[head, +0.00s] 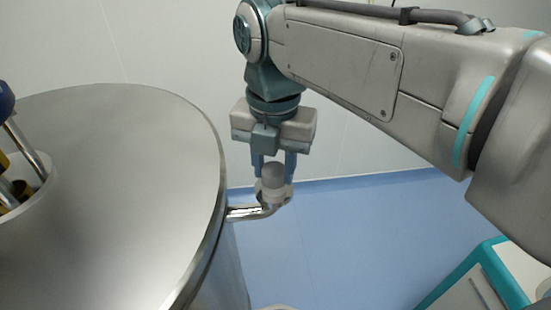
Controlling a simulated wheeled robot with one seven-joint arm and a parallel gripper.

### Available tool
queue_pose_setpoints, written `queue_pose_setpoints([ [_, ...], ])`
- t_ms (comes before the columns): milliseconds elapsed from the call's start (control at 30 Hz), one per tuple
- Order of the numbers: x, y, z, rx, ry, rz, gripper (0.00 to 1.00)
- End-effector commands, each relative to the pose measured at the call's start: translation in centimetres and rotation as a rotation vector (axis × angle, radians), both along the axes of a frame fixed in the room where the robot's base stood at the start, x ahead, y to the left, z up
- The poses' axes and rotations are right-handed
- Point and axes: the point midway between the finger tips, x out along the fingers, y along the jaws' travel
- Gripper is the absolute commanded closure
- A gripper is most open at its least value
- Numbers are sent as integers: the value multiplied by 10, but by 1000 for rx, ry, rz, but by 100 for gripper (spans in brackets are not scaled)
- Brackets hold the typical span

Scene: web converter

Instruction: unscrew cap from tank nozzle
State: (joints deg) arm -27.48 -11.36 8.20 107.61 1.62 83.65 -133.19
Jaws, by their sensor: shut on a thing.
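The tank (120,190) is a large metal cylinder at the left of the head view. Its nozzle (243,212) is a short shiny pipe that sticks out to the right from the tank's side and bends up at its end. A pale grey cap (273,181) sits at the top of the bent end. My gripper (273,172) points straight down over the nozzle, with its blue fingers on either side of the cap. The jaws are shut on the cap. The join between cap and nozzle is hard to make out.
An opening in the tank's top at the far left holds metal rods and yellow and dark parts (18,165). A white and teal cabinet (480,280) stands at the lower right. The blue floor (340,240) is clear between them. A pale wall (130,45) stands behind.

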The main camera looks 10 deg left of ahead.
Motion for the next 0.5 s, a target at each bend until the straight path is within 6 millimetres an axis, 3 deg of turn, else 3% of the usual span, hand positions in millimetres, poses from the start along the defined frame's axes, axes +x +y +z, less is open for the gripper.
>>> queue_pose_setpoints([
  [267, 0, 0, 0, 0, 0, 8, 98],
  [500, 0, 0, 0, 0, 1, 217, 98],
])
